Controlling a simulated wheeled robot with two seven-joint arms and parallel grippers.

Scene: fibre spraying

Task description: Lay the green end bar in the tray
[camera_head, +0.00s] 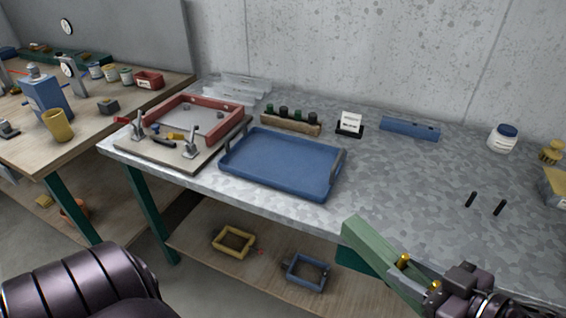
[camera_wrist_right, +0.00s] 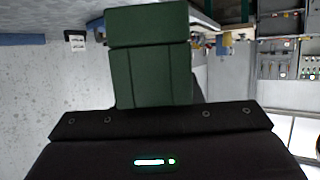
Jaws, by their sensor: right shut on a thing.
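The green end bar (camera_head: 375,255) is in my right gripper (camera_head: 432,288), which is shut on it near two brass-coloured pins. The bar is in front of the table's front edge, below and to the right of the tray, and points up-left. In the right wrist view the green bar (camera_wrist_right: 150,60) stands out beyond the dark gripper body; the fingertips are hidden there. The blue tray (camera_head: 283,162) lies flat and empty on the grey table, with dark handles at its two ends. Of my left arm only a dark link shows at lower left; its gripper is out of view.
A red frame (camera_head: 240,118) with clamps stands left of the tray. Behind it are a wooden rack (camera_head: 290,126), a small card holder (camera_head: 350,124) and a blue bar (camera_head: 410,128).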

